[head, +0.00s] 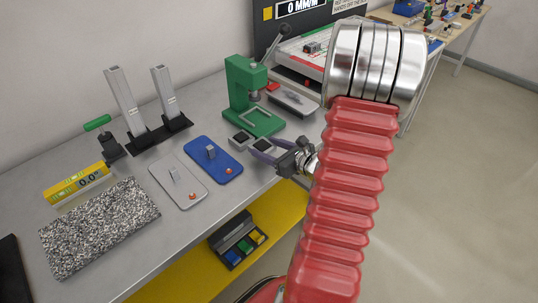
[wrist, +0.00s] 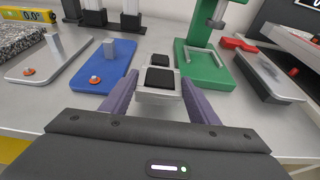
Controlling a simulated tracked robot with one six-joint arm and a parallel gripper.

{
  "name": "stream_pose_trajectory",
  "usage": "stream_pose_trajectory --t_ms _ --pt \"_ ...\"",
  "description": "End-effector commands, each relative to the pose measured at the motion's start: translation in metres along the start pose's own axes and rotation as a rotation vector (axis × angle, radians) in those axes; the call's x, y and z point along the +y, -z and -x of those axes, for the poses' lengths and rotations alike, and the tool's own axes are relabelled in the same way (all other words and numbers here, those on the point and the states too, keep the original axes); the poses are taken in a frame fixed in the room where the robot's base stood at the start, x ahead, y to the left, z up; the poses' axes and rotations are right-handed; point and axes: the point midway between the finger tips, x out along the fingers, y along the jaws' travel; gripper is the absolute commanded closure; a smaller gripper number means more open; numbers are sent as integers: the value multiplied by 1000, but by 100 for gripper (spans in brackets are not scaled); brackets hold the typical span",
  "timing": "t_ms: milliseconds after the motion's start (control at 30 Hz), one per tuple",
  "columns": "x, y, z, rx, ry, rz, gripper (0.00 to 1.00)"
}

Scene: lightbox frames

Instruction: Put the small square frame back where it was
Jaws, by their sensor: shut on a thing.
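My gripper (head: 261,147), with purple fingers, is shut on a small square grey frame (wrist: 158,95) around a dark square face. It also shows between the fingers in the head view (head: 263,144). A similar small grey piece with a dark square top (head: 240,138) is just beyond it, in line with the fingers in the wrist view (wrist: 161,60). I cannot tell whether the two touch, or whether the held frame is clear of the bench. Both are between the blue plate (head: 228,167) and the green press (head: 245,90).
A thin grey square outline (wrist: 200,58) lies on the press base. A grey plate (head: 176,190) is left of the blue plate. A speckled slab (head: 100,225) and a yellow level (head: 78,183) are farther left. A grey tray (head: 292,102) stands right of the press. The bench edge is close.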

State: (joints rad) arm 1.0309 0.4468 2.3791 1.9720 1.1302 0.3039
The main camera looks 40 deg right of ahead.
Motion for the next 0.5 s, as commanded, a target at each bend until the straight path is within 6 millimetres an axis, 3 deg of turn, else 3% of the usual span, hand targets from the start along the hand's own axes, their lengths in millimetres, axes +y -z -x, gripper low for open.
stream_pose_trajectory --t_ms 300,500 --pt "0 29 -9 0 -1 -2 75" --pt "0 31 -10 -1 -1 1 75"
